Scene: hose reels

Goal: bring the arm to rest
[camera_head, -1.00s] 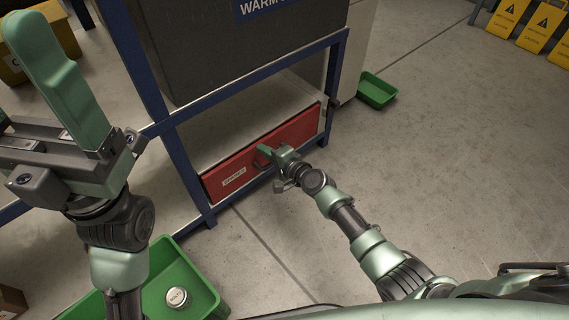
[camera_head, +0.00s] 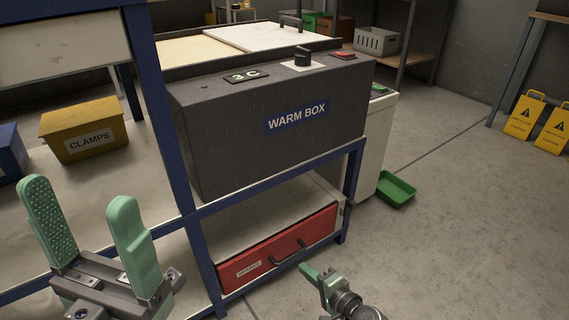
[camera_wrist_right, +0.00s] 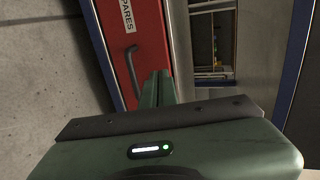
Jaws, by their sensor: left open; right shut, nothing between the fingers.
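My left gripper (camera_head: 92,235) stands at the lower left of the head view, its two green fingers spread apart with nothing between them. My right gripper (camera_head: 310,274) is at the bottom of the head view, in front of the red drawer (camera_head: 250,254). Its fingers are together and empty; they also show in the right wrist view (camera_wrist_right: 157,88). The red drawer sits shut under the warm box (camera_head: 275,125). Its dark handle (camera_head: 288,254) is clear of the right fingers in the head view. The wrist view shows the handle (camera_wrist_right: 131,68) beside the fingertips, with a small gap.
A blue frame (camera_head: 280,182) carries the warm box. A yellow clamps bin (camera_head: 84,118) stands on the left shelf. A green tray (camera_head: 396,190) lies on the floor right of the frame. Yellow caution signs (camera_head: 525,116) stand far right. The floor between is free.

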